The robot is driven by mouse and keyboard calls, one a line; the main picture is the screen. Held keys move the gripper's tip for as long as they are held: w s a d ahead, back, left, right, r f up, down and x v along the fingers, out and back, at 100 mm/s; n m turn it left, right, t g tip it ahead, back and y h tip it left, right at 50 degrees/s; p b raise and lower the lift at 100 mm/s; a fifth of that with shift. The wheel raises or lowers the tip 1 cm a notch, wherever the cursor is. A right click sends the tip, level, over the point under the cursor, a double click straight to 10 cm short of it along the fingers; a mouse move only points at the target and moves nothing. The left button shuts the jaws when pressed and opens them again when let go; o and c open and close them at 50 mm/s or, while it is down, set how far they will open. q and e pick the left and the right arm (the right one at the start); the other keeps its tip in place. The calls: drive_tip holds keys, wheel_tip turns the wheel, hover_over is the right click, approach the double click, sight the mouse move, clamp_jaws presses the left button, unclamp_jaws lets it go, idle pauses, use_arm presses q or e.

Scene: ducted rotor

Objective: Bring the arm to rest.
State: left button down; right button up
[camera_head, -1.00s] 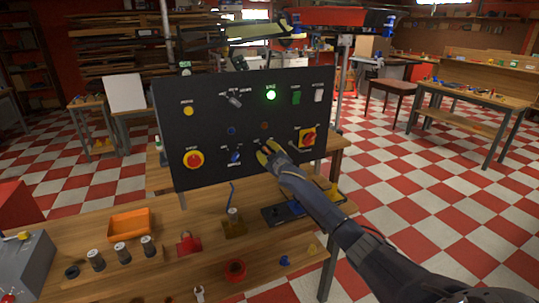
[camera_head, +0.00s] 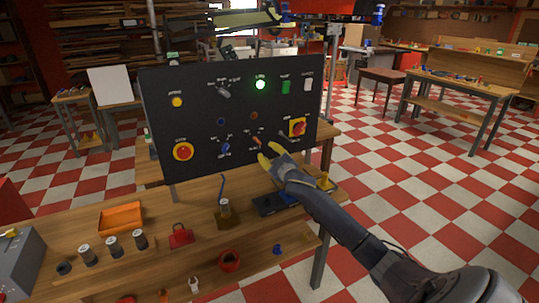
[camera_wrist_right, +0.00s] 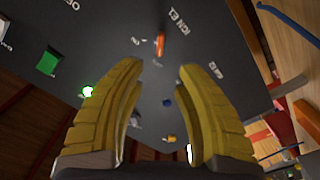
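My right gripper (camera_head: 272,158) has yellow fingers and stands in front of the lower right part of the black control panel (camera_head: 200,115). In the right wrist view its two fingers (camera_wrist_right: 160,95) are spread apart with nothing between them. An orange-red toggle (camera_head: 257,141) on the panel is just beyond the fingertips; it also shows in the right wrist view (camera_wrist_right: 160,44). A green lamp (camera_head: 260,84) at the panel's top is lit. My left gripper is not in view.
The wooden bench (camera_head: 150,265) below the panel holds an orange tray (camera_head: 121,218), several grey cylinders, a red padlock (camera_head: 181,236) and a red ring (camera_head: 229,260). A red-and-yellow rotary switch (camera_head: 298,127) is close to the right gripper.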

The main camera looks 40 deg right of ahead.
drive_tip(key=shift+s, duration=0.3)
